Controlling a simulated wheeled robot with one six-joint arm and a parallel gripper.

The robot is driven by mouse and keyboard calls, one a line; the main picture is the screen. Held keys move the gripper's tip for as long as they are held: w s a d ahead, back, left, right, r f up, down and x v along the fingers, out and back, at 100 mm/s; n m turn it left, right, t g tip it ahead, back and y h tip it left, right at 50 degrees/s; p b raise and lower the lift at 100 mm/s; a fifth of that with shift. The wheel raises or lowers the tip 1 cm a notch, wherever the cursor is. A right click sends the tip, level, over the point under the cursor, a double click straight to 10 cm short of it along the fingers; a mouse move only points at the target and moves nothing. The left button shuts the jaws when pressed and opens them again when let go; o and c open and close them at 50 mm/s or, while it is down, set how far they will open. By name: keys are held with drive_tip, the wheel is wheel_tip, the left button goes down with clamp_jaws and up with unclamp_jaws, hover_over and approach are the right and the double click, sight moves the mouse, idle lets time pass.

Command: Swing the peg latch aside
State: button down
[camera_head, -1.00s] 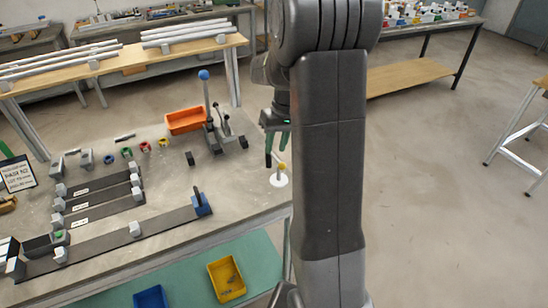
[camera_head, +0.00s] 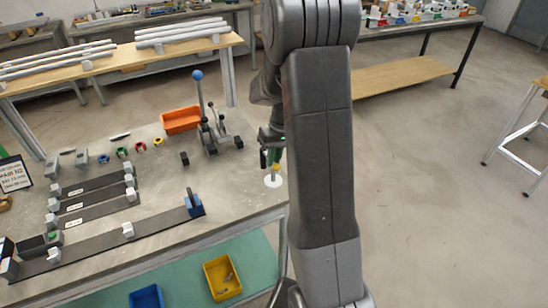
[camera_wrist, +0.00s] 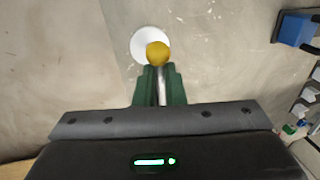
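A small upright post with a yellow knob (camera_head: 275,168) stands on a round white base (camera_head: 273,181) near the table's right edge. I take this post to be the peg latch. My gripper (camera_head: 271,158), with green fingers, is close above and beside the knob. In the wrist view, the yellow knob (camera_wrist: 157,53) shows just beyond the fingertips (camera_wrist: 160,70), and the white base (camera_wrist: 143,43) is partly behind it.
An orange bin (camera_head: 181,120) and a fixture with a blue-knobbed lever (camera_head: 197,76) stand to the left. A blue block (camera_head: 194,206) ends the long dark rail (camera_head: 90,250). Yellow (camera_head: 222,278) and blue (camera_head: 147,299) bins lie below the tabletop. My arm covers the centre.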

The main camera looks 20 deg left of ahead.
drive_tip(key=shift+w, duration=0.15)
drive_tip(key=w+a+n+h, duration=0.1)
drive_tip(key=w+n+h, duration=0.2)
drive_tip(key=w+n, duration=0.7)
drive_tip(key=shift+a+n+b, duration=0.25)
drive_tip(key=shift+n+b, duration=0.05)
drive_tip(key=shift+n, duration=3.8)
drive_tip(key=shift+r, duration=0.1)
drive_tip(key=c, duration=1.5)
unclamp_jaws()
drive_tip(key=shift+c, duration=0.2)
wheel_tip(320, 180, up, 14)
drive_tip(key=w+a+b, duration=0.1)
drive_tip(key=a, duration=0.1)
drive_tip(key=shift+w+f, duration=0.25)
drive_tip(key=shift+w, duration=0.1)
